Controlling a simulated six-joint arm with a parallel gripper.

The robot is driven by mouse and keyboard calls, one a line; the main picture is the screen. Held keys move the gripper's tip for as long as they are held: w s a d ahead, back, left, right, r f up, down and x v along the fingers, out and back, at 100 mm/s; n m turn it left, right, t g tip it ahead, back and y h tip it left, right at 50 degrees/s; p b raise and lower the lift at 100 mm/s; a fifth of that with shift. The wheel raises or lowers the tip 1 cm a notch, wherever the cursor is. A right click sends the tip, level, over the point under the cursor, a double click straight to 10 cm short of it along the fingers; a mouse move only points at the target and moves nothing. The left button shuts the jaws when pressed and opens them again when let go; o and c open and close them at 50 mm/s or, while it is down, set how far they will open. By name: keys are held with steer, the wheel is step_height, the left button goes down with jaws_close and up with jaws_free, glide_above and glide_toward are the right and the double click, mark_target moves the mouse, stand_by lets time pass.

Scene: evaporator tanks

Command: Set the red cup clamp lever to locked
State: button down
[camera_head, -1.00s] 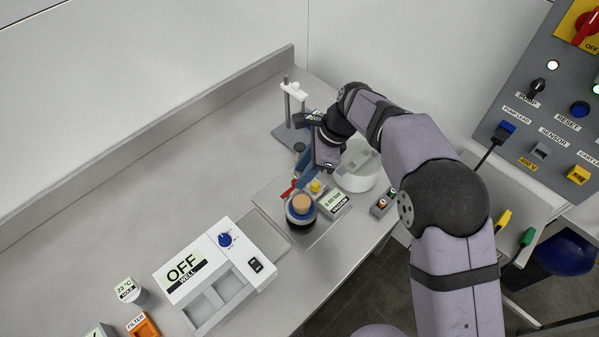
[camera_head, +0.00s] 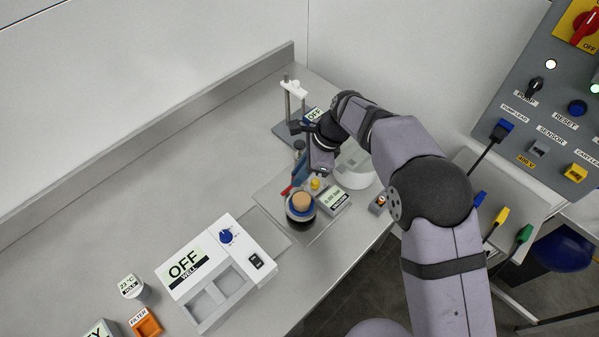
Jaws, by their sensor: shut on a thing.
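The red clamp lever (camera_head: 286,190) shows as a small red piece at the left of the dark cup (camera_head: 301,207), which has a tan round top and a blue ring. My gripper (camera_head: 296,183) points down beside the cup, its blue fingers at the lever. The fingers are shut on the red lever, and they and the arm hide most of it. Whether the lever stands at locked cannot be told from this view.
A yellow knob (camera_head: 315,183) and the vacuum display (camera_head: 334,200) sit close right of the fingers. A white round vessel (camera_head: 354,170) and a stand (camera_head: 290,105) are behind. The white well unit (camera_head: 215,270) is at front left.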

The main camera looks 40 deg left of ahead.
steer(key=shift+a+n, duration=0.1)
steer(key=shift+n, duration=0.2)
steer(key=shift+a+n+g+h+p, duration=0.25)
steer(key=shift+a+n+h+p, duration=0.15)
steer(key=shift+n, duration=0.75)
steer(key=shift+a+n+g+h+p, duration=0.3)
steer(key=shift+a+n+h, duration=0.2)
steer(key=shift+n, duration=1.05)
steer(key=c, duration=1.7)
jaws_free()
steer(key=shift+c, duration=0.2)
steer(key=shift+r, duration=0.1)
